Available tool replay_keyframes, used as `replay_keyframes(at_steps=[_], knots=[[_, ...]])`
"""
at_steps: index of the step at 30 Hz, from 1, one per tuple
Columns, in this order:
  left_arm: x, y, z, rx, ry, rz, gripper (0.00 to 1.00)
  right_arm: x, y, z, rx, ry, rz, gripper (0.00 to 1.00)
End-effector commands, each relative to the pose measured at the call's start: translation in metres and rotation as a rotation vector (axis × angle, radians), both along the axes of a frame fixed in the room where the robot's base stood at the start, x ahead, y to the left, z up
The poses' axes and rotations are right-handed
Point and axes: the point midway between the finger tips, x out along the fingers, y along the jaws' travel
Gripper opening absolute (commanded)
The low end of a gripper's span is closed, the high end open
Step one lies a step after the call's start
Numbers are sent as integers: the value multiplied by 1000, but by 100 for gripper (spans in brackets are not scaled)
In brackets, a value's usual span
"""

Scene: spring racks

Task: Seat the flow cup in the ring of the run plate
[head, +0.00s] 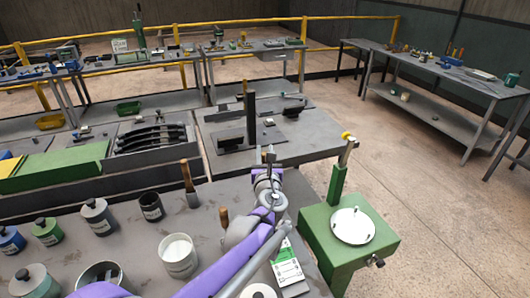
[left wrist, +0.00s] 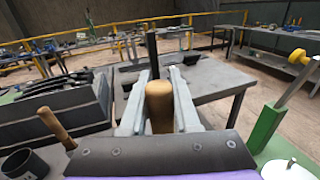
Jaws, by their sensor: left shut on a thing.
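My left gripper (head: 269,157) reaches out over the far edge of the near bench. In the left wrist view its two pale fingers (left wrist: 159,98) are shut on a tan, rounded, upright thing (left wrist: 159,108). I cannot tell whether this is the flow cup; in the head view it is not clearly visible. A dark flat plate (head: 262,138) with a tall black post (head: 251,115) lies on the bench beyond the gripper. I cannot tell whether it is the run plate, and no ring shows clearly. My right gripper is not in view.
A green stand (head: 320,218) with a white disc (head: 353,226) and yellow-knobbed post is right of my arm. Wood-handled tools (head: 188,178), a dark can (head: 151,206), a white cup (head: 178,255) and lidded pots (head: 97,216) crowd the near bench. A black-slotted rack (head: 150,166) is at left.

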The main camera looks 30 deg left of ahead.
Motion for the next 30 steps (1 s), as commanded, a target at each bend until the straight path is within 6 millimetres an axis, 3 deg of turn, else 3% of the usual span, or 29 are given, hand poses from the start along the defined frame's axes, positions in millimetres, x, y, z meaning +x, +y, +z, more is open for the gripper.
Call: replay_keyframes(at_steps=[30], knots=[[0,0,-12,1,1,0,0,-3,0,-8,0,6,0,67]])
